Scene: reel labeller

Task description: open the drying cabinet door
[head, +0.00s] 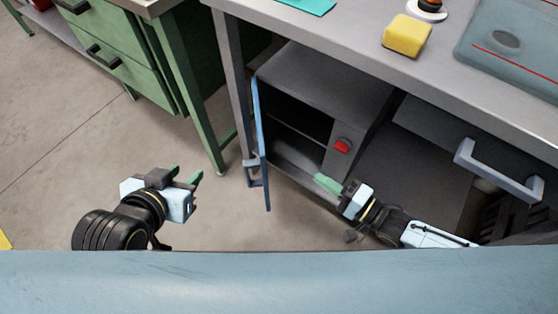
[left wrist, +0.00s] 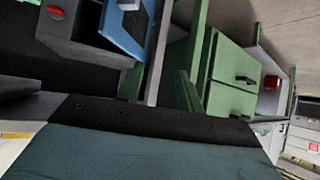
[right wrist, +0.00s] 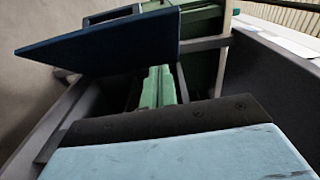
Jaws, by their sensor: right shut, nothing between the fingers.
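The drying cabinet (head: 345,80) is a dark grey box under the grey table. Its blue door (head: 261,140) stands swung open at the cabinet's left side, seen nearly edge-on, with a grey handle (head: 252,174) on its outer face. The dark inside shows. A red button (head: 343,146) is on the front, right of the opening. My right gripper (head: 328,184) is shut and empty in front of the cabinet, right of the door and apart from it. The door also shows in the right wrist view (right wrist: 110,45) and left wrist view (left wrist: 125,32). My left gripper (head: 185,177) is open and empty, left of the door.
A green drawer cabinet (head: 130,55) stands at the left. A grey drawer handle (head: 490,170) juts out right of my right gripper. A yellow block (head: 407,36) lies on the table (head: 350,30). The floor between my left gripper and the door is clear.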

